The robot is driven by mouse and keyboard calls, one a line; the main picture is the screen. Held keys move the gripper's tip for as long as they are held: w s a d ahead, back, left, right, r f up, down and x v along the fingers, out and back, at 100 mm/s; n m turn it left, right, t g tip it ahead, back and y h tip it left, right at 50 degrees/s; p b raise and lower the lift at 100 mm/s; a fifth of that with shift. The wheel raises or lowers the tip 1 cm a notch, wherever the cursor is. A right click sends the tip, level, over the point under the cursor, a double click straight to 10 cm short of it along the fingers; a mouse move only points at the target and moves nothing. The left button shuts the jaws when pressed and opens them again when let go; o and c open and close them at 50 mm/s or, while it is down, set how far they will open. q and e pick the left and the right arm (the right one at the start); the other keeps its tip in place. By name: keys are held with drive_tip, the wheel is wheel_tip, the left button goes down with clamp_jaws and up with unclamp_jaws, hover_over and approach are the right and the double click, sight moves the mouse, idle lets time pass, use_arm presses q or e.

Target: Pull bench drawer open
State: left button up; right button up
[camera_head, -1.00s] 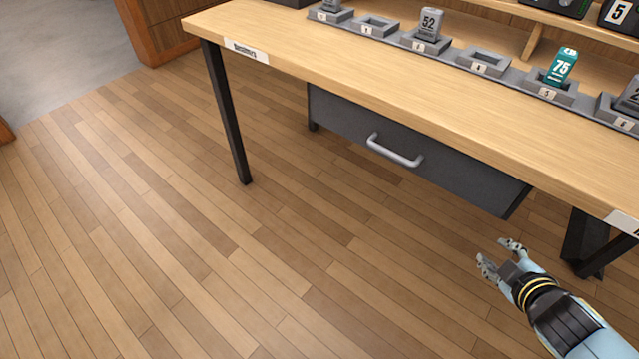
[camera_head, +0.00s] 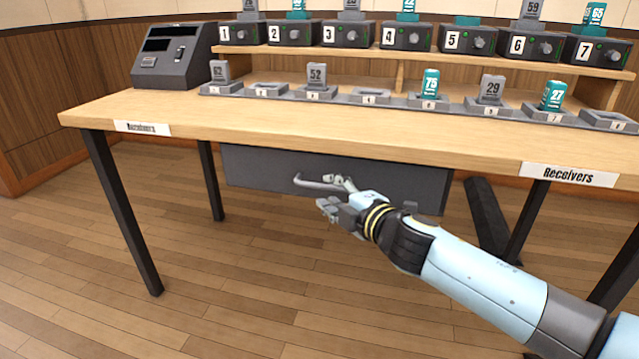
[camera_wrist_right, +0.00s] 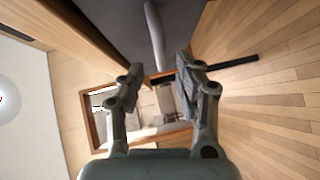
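The bench drawer (camera_head: 270,172) is a dark grey box under the wooden bench top, and it looks closed. Its pale bar handle (camera_head: 316,184) is partly hidden behind my right gripper (camera_head: 334,193). In the right wrist view the handle (camera_wrist_right: 155,35) stands beyond and between the fingertips of my right gripper (camera_wrist_right: 158,85). The two fingers are spread apart with nothing between them, and I see no clear contact with the handle. My left gripper is not in view.
The wooden bench (camera_head: 250,118) stands on dark metal legs, with one leg (camera_head: 120,215) at the left front. Numbered docks and small numbered units, such as a teal one (camera_head: 431,84), line its top. A dark console (camera_head: 172,58) stands at the back left. The floor in front is clear.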

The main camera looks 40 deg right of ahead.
sight(323, 187)
drive_tip(key=shift+w+d+f, duration=0.1)
drive_tip(key=shift+w+f, duration=0.15)
drive_tip(key=shift+w, duration=0.95)
drive_tip(key=shift+w+d+f, duration=0.1)
drive_tip(key=shift+w+f, duration=0.1)
drive_tip(key=shift+w, duration=0.95)
drive_tip(key=shift+c, duration=0.3)
clamp_jaws()
